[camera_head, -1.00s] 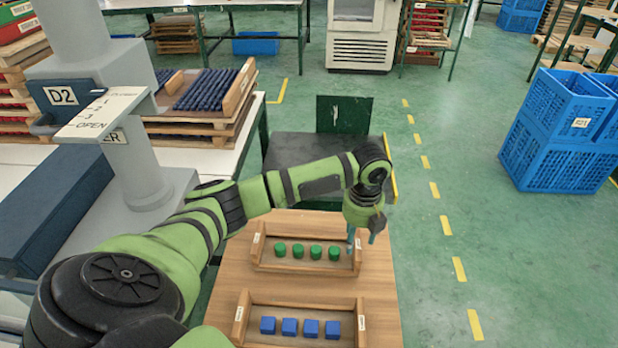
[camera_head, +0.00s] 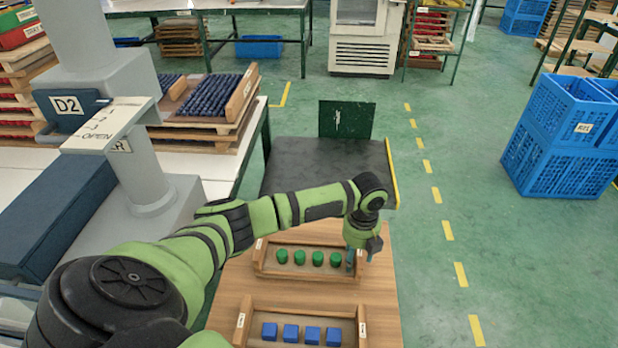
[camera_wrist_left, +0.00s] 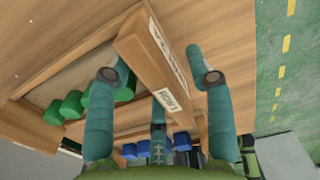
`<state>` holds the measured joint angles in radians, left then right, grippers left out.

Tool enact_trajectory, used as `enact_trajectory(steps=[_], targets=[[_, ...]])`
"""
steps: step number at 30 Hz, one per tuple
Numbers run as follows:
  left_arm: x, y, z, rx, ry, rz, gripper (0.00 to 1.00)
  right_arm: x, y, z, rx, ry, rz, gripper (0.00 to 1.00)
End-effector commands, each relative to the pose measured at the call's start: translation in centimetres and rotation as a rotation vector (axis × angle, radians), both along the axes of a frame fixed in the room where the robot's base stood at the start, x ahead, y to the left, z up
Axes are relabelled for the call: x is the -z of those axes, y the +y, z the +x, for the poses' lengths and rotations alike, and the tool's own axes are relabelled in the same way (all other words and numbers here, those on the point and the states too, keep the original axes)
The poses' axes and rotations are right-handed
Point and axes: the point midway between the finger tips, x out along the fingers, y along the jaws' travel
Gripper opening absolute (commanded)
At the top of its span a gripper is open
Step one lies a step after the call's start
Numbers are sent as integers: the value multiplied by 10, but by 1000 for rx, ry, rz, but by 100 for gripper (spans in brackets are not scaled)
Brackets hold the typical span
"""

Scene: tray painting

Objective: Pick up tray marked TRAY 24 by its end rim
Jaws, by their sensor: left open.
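A wooden tray (camera_head: 310,276) with a row of green cylinders lies on the wooden table. A similar tray (camera_head: 300,308) with blue blocks lies in front of it. My left gripper (camera_head: 353,260) is at the right end of the green-piece tray. In the left wrist view the open gripper (camera_wrist_left: 160,77) has its fingers spread on both sides of that tray's end rim (camera_wrist_left: 150,58), one over the inside and one outside. I see no clear contact. My right gripper is not in view.
The wooden tabletop (camera_head: 385,290) has a narrow bare strip right of the trays. A dark cart (camera_head: 325,165) stands behind it. Blue crates (camera_head: 560,150) stand at the right; the floor between is clear.

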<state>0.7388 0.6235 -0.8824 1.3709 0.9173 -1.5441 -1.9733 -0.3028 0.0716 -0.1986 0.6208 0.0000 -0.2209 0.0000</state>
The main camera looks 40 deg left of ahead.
Motion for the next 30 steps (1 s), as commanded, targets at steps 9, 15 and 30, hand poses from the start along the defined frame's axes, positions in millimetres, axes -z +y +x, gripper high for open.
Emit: enact_trajectory(steps=[9,15,30], targets=[[3,0,0,0,0,0,53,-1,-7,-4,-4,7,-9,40],[3,0,0,0,0,0,25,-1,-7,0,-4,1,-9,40],[1,0,0,0,-1,1,0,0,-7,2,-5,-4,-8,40]])
